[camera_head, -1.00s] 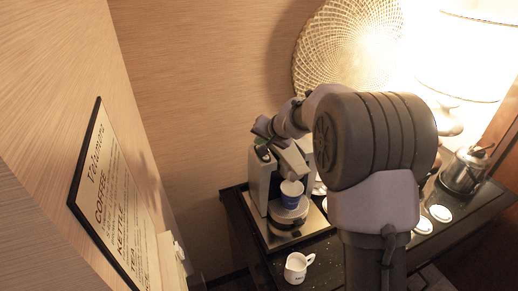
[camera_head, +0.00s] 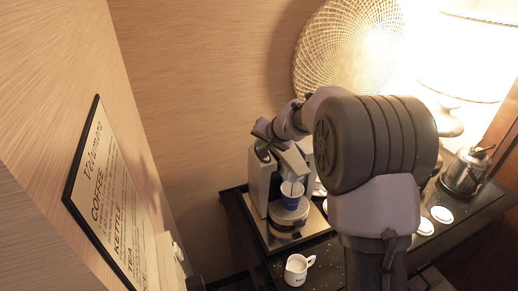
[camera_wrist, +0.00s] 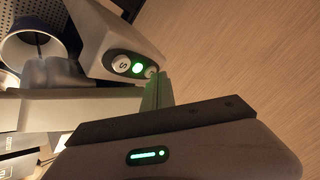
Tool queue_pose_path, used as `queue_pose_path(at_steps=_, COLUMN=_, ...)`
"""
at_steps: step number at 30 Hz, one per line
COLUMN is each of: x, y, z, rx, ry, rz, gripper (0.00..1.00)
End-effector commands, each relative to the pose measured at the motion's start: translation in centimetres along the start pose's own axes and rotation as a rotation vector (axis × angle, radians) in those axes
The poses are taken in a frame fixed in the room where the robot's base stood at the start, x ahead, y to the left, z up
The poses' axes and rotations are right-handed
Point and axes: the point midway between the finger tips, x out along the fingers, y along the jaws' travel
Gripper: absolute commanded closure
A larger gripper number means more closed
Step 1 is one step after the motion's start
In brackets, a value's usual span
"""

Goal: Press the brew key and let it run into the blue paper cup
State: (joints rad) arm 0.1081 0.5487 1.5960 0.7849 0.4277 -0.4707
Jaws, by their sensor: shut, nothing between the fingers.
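The blue paper cup (camera_head: 290,201) stands upright on the drip stand of the coffee machine (camera_head: 262,180), under its spout. A thin dark stream runs down into it. In the wrist view the cup (camera_wrist: 33,48) is at the upper left, its inside partly seen. The machine's keys sit on its sloped head: one marked S (camera_wrist: 122,64), a middle key lit green (camera_wrist: 138,68), and another (camera_wrist: 150,72) at the end. My gripper (camera_wrist: 156,82) is shut and empty, its tips at the end key; I cannot tell whether they touch. In the head view my arm partly hides the machine.
A white jug (camera_head: 297,269) stands on the dark counter in front of the machine. A metal kettle (camera_head: 466,171) and white lids (camera_head: 441,214) are to the right. A framed sign (camera_head: 103,195) hangs on the left wall. A lamp (camera_head: 470,55) glows behind.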

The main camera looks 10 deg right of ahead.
Motion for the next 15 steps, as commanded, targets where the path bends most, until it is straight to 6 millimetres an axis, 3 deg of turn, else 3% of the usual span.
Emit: queue_pose_path(at_steps=15, x=-0.49, y=-0.37, z=-0.34, rx=0.000, ry=-0.001, rz=0.000, gripper=1.00)
